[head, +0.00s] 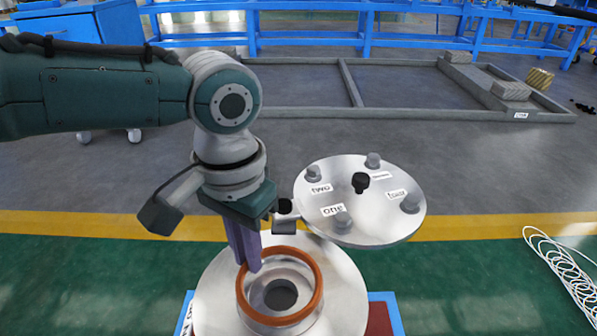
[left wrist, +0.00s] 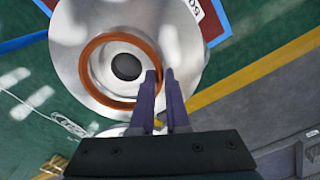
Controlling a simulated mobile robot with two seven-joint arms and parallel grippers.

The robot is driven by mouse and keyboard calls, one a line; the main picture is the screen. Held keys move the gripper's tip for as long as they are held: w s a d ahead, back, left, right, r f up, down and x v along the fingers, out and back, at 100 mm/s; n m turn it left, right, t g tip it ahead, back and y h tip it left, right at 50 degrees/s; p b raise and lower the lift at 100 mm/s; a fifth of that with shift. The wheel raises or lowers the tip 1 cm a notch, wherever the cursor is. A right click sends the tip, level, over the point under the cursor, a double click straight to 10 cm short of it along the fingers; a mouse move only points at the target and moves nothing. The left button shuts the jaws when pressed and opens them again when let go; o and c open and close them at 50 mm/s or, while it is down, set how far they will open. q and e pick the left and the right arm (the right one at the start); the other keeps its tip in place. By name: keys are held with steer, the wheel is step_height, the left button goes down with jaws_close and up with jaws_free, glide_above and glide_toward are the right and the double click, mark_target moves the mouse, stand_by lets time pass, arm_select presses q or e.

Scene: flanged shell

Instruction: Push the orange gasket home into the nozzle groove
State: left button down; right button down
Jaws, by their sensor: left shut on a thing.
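The orange gasket (head: 319,287) is a ring at the top of the silver nozzle (head: 345,290), which has a dark round bore. It also shows in the left wrist view (left wrist: 84,65), lying around the nozzle opening. Whether it is seated in the groove all the way round cannot be told. My left gripper (head: 250,262) points down at the gasket's back left edge, its purple fingers shut on the ring there. In the left wrist view the fingertips (left wrist: 160,76) meet the ring's rim and hide a short stretch of it. My right gripper is not in view.
A round metal cover (head: 365,225) with several bolts, labels and a black knob stands beside the nozzle, behind right, close to my left gripper. A coiled white cable (head: 562,262) lies on the floor at right. A grey frame (head: 400,110) lies farther back.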

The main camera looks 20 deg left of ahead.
arm_select(q)
steer(key=shift+p, duration=0.3)
steer(key=shift+f+b, duration=0.95)
steer(key=shift+f, duration=0.25)
stand_by(0.3)
steer(key=c, duration=0.8)
jaws_free()
steer(key=shift+c, duration=0.2)
